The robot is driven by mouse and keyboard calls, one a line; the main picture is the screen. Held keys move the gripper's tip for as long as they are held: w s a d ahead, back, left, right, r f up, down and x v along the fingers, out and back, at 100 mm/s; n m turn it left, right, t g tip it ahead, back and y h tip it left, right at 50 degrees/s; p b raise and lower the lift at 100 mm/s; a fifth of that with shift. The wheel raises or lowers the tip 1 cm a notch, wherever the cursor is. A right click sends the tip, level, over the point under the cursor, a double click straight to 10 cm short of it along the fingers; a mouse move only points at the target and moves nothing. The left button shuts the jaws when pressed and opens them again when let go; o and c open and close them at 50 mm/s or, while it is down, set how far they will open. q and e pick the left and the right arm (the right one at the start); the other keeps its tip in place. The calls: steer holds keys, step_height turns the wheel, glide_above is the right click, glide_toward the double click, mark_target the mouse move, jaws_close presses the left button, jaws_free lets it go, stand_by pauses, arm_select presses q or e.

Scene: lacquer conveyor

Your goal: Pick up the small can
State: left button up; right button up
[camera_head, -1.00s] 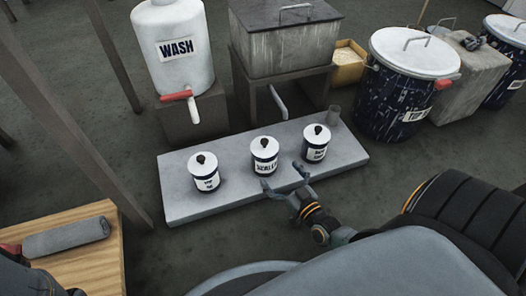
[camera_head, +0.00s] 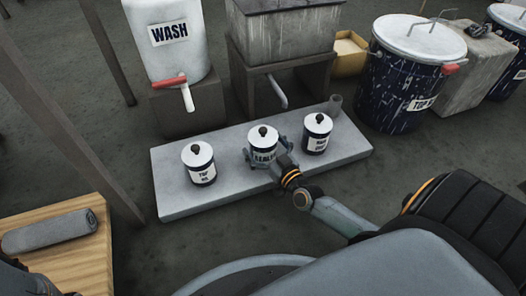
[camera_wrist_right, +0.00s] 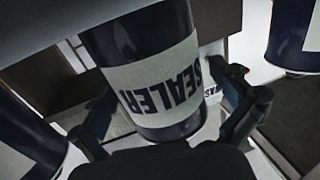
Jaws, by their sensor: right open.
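Three small dark cans with white lids and black knobs stand in a row on a grey slab (camera_head: 240,195). The middle can, labelled SEALER (camera_head: 263,142), has my right gripper (camera_head: 266,155) around it. The right wrist view shows the sealer can (camera_wrist_right: 150,70) between the two open fingers of the right gripper (camera_wrist_right: 170,115); I cannot tell whether they touch it. The left can (camera_head: 199,165) and the right can (camera_head: 317,135) stand apart on either side. The left gripper is not seen.
Behind are a white WASH tank (camera_head: 165,55) with a red-handled tap, a metal box (camera_head: 282,35) with a spout, and a large dark drum (camera_head: 400,85). A wooden table (camera_head: 75,260) with a grey roll (camera_head: 50,231) is at left.

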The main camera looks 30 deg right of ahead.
steer(key=c, duration=1.6)
steer(key=shift+r, duration=0.1)
